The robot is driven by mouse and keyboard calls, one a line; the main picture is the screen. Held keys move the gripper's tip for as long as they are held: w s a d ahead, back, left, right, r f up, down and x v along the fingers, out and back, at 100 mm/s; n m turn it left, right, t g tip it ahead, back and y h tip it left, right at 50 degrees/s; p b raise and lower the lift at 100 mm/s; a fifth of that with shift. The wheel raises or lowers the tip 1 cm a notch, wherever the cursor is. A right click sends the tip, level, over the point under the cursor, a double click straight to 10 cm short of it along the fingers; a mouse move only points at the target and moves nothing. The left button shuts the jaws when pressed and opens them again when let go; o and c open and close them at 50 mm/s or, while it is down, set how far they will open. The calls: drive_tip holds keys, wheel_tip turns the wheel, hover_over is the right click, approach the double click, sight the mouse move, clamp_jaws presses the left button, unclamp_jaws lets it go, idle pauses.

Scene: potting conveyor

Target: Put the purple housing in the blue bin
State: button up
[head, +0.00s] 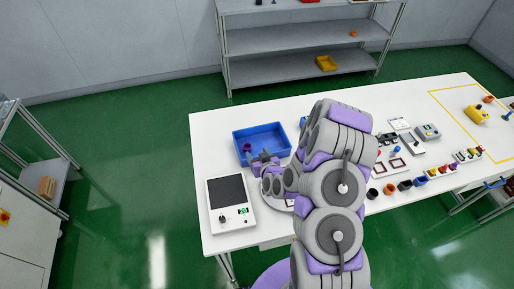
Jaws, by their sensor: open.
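The blue bin (275,130) stands on the white table, left of my arm. A small dark purple piece (247,147), which looks like the purple housing, shows inside the bin near its left front corner. My gripper (257,158) is at the bin's front left edge, just below that piece in the picture. It is open. The fingers are small here, and I cannot tell whether they touch the piece. My arm hides the table to the right of the bin.
A white device with a dark screen (227,190) lies in front of the bin. Several small coloured parts and a grey instrument (427,131) are on the table's right half. A yellow-outlined area holds a yellow part (476,114). Grey shelves (290,42) stand behind.

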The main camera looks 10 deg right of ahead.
drive_tip(key=p, duration=0.1)
drive_tip(key=s+p, duration=0.1)
drive_tip(key=p, duration=0.1)
drive_tip(key=shift+s+r, duration=0.1)
drive_tip(key=shift+r, duration=0.2)
drive_tip(key=s+a+r+n+g, duration=0.1)
drive_tip(key=s+r+g, duration=0.3)
drive_tip(key=s+r, duration=0.3)
drive_tip(key=s+r+n+g, duration=0.1)
drive_tip(key=s+r+g, duration=0.35)
drive_tip(key=r, duration=0.55)
drive_tip(key=s+r+m+g, duration=0.1)
drive_tip(key=s+r+g, duration=0.1)
drive_tip(key=s+r, duration=0.3)
drive_tip(key=s+r+m+g+h, duration=0.1)
drive_tip(key=s+r, duration=0.3)
drive_tip(key=s, duration=1)
drive_tip(key=s+r+g, duration=0.3)
drive_tip(key=s+r, duration=0.2)
drive_tip(key=s, duration=0.4)
drive_tip(key=shift+s+r+m+g+h, duration=0.15)
drive_tip(key=shift+r+m+g+h, duration=0.15)
drive_tip(key=shift+m+g, duration=0.1)
